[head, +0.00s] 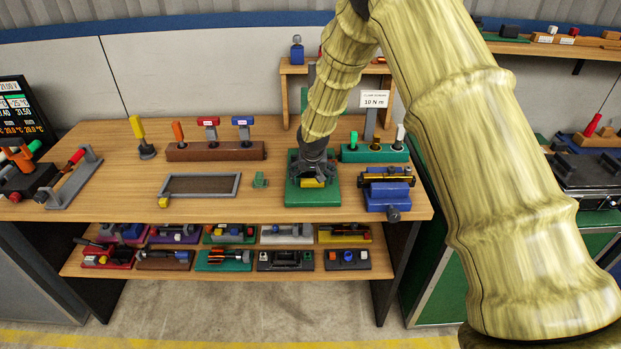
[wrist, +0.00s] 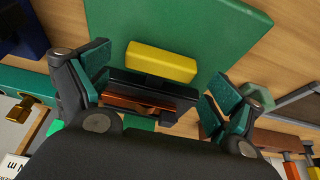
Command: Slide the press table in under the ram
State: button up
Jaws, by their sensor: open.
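The press stands on a green base (head: 312,197) near the front of the bench, and the base also shows in the wrist view (wrist: 215,25). On it is what looks like the press table, a dark block (wrist: 150,88) with a yellow front bar (wrist: 160,62); the bar also shows in the head view (head: 312,183). My gripper (head: 313,172) points down over the base. In the wrist view its two green-padded fingers (wrist: 153,92) are spread, one on each side of the dark block, with gaps visible. An orange-brown strip lies on the block. My arm hides most of the ram.
A blue fixture (head: 388,195) stands close right of the base, and a green rack with screwdrivers (head: 375,154) behind it. A tool block (head: 215,152) stands behind the tray.

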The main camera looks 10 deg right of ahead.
jog(key=v, duration=1)
jog(key=shift+r, duration=0.4)
jog(key=shift+s, duration=0.1)
jog(key=s+f+n+g+y+b, duration=0.1)
jog(key=s+f, duration=1.1)
jog(key=f, duration=0.2)
jog(key=s+f+g+y+b, duration=0.1)
jog(key=s+f+g+b, duration=0.1)
jog(key=s+f, duration=1.15)
jog(key=s+d+f, duration=0.1)
jog(key=s+f, duration=0.2)
jog(key=s, duration=0.6)
jog(key=s+d+f+g+b, duration=0.1)
jog(key=s+f, duration=0.3)
jog(key=s, duration=0.5)
jog(key=s+d+f+n+h+b, duration=0.1)
jog(key=s+f, duration=0.3)
jog(key=s, duration=0.5)
jog(key=shift+s+d, duration=0.25)
jog(key=shift+d, duration=0.55)
